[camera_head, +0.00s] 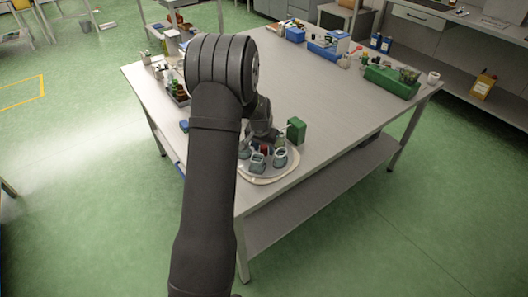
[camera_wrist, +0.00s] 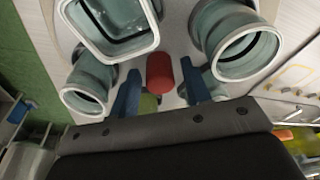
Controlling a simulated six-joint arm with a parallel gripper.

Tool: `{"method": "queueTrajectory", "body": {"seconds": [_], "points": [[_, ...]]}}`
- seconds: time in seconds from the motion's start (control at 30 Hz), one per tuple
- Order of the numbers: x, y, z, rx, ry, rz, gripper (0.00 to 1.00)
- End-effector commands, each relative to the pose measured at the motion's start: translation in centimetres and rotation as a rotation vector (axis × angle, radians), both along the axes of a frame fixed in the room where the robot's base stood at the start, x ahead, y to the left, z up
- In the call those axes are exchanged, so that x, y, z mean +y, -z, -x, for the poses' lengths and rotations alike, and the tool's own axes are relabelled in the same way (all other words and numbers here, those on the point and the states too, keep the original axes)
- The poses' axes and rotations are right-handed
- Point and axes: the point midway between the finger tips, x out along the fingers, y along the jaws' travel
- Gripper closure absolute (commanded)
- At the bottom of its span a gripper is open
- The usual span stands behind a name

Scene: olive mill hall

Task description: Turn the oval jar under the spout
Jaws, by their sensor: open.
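Several teal glass jars stand on a white tray (camera_head: 268,180) near the table's front corner. In the wrist view, a jar with a rounded-square rim (camera_wrist: 112,28) is at the upper left. A jar with a rounder rim (camera_wrist: 240,48) is at the right, and a smaller jar (camera_wrist: 87,86) is at the left. I cannot tell which is the oval jar. My gripper (camera_wrist: 160,70) is open, its two blue fingers apart. A red rounded piece (camera_wrist: 160,72) shows between them, with an olive-green thing below it. I cannot identify the spout.
A green block (camera_head: 296,130) stands just behind the tray. Dark bottles in a rack (camera_head: 178,92) are at the table's left edge. A green crate (camera_head: 391,82) and blue containers (camera_head: 325,48) are at the back right. The table's middle is clear.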

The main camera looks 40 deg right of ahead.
Motion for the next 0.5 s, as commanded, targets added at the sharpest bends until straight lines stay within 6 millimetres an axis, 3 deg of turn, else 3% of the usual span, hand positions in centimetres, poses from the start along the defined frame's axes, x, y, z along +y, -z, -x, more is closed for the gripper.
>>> {"method": "queueTrajectory", "body": {"seconds": [0.07, 0.2, 0.5], "points": [[0.0, -0.01, 0.0, 0.0, 0.0, 0.0, 0.6], [0.0, -0.02, 0.0, 0.0, 0.0, 0.0, 0.88], [-0.01, -0.04, 0.03, 0.001, -0.097, -0.001, 0.89]]}}
